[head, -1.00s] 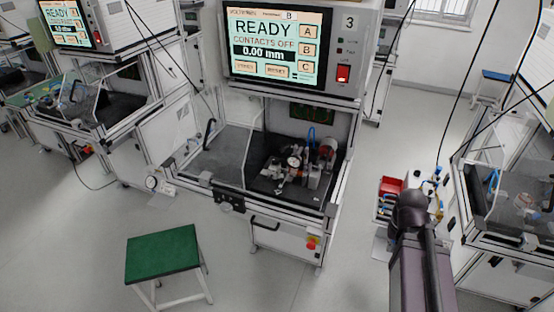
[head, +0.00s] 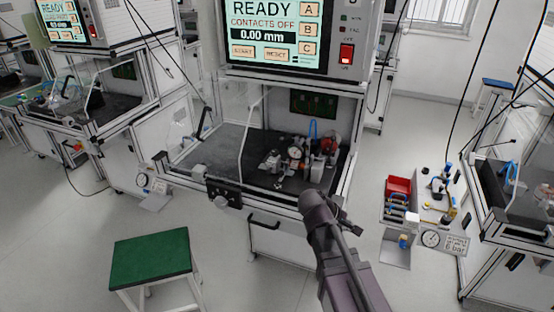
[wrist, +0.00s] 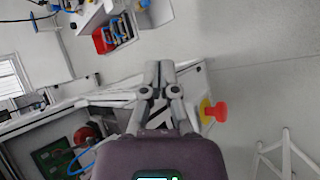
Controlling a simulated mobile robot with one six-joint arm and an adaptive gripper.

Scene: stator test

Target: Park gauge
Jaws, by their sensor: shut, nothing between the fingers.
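A round white dial gauge (head: 295,153) stands among metal fixture parts on the dark bed of the middle test station. It is small in the head view, and its mounting cannot be made out. My gripper (wrist: 160,70) shows in the wrist view with its two fingers together and nothing between them. It is apart from the dial gauge, in front of the station's lower right side. In the head view my arm reaches up from the bottom to just before the station's front edge.
The station screen (head: 275,35) reads READY, CONTACTS OFF, 0.00 mm. A clear guard (head: 225,140) covers the bed's left part. A green stool (head: 150,257) stands front left. A red bin (head: 398,186) and a 6 bar pressure gauge (head: 430,238) are at right. A red button (wrist: 218,111) is near my fingers.

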